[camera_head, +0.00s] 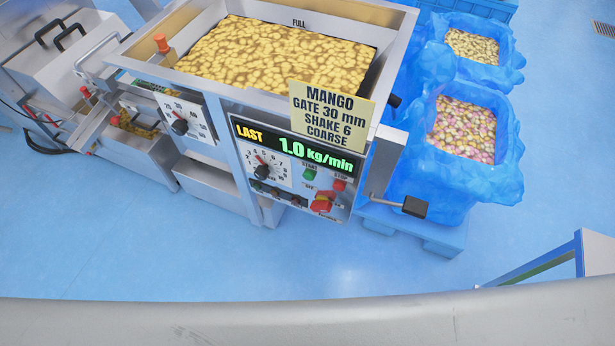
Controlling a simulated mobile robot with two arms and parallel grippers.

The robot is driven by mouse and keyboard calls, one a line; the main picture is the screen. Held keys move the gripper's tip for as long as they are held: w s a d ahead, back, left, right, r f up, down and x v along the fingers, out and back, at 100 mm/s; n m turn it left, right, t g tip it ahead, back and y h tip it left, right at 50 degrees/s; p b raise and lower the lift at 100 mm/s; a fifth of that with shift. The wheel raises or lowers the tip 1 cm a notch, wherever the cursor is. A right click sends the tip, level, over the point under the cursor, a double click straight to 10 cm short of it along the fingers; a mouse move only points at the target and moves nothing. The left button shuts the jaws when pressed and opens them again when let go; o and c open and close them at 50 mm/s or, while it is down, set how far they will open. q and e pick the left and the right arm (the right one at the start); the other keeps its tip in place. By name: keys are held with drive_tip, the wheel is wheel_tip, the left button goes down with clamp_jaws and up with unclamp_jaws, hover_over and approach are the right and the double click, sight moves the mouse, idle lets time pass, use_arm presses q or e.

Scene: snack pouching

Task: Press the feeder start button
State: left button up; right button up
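The feeder's control panel (285,165) faces me in the middle of the head view. The green start button (309,175) sits under the display (293,147), which reads "LAST 1.0 kg/min". A red stop button (339,185) is to its right. A shake dial (264,171) is at the left of the panel. Nothing touches the start button. Neither of my grippers is in view.
The feeder hopper (391,18) above is filled with yellow pieces. A card (330,115) reads "MANGO GATE 30 mm SHAKE 6 COARSE". Blue-lined bins (452,189) stand at right. A black-ended lever (415,207) juts out beside the panel. Blue floor in front is clear.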

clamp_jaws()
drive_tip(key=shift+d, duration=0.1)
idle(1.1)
